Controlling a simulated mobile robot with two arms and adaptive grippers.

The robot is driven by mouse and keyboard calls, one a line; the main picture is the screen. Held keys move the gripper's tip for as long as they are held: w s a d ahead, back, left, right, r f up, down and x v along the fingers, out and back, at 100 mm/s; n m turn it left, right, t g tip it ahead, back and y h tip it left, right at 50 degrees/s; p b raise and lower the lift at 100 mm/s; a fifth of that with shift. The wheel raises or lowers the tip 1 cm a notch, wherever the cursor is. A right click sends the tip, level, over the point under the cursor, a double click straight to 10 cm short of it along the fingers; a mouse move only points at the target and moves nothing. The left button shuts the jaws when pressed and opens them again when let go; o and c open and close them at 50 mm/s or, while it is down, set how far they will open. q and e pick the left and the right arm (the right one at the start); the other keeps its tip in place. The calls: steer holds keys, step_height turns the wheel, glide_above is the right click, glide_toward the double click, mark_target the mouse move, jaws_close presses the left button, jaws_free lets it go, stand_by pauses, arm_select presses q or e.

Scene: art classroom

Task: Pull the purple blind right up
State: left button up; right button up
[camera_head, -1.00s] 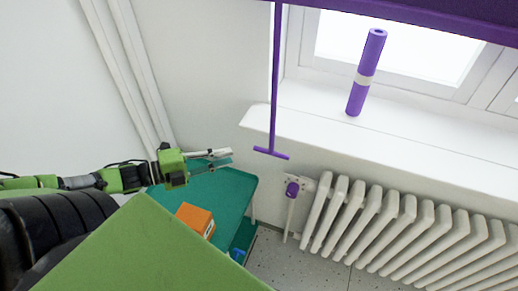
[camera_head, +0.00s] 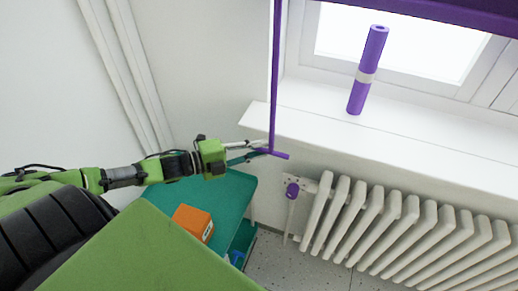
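The purple blind (camera_head: 430,12) shows along the top right edge, in front of the upper window. Its purple pull rod (camera_head: 274,75) hangs down at its left end and finishes in a short purple crossbar (camera_head: 280,155). My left gripper (camera_head: 266,148) reaches in from the left at the height of the crossbar. Its two fingers are apart, with their tips at the rod's lower end, just above or at the crossbar. I cannot tell whether they touch it. My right gripper is not in view.
A purple roll with a pale band (camera_head: 358,95) stands on the white window sill (camera_head: 420,148). A white radiator (camera_head: 400,230) is below. A teal shelf unit (camera_head: 230,195) with an orange box (camera_head: 193,222) stands under my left arm.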

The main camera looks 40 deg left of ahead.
arm_select(q)
steer(key=shift+w+d, duration=0.15)
steer(key=shift+w, duration=0.05)
steer(key=shift+c, duration=0.4)
